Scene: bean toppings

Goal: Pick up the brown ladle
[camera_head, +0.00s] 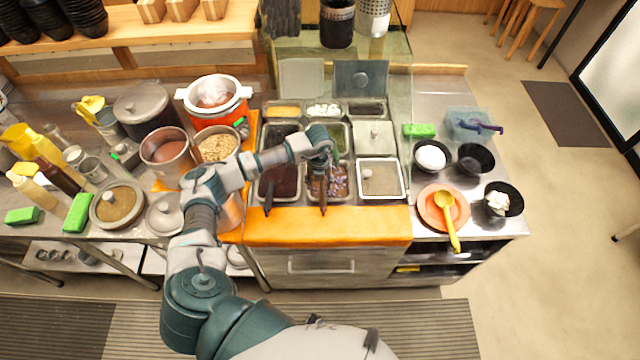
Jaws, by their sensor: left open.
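The brown ladle (323,196) stands in a compartment of mixed beans (341,180) in the steel topping counter. Its brown handle leans toward the orange front board. My left gripper (322,165) is open just above and behind the handle, pointing down. It hides part of the ladle and the compartment; I cannot tell whether it touches the handle. My right gripper is not in view.
A dark ladle (268,199) stands in the dark red bean compartment to the left. An orange plate (443,207) with a yellow ladle (448,216) and dark bowls sit further right. Pots crowd the left.

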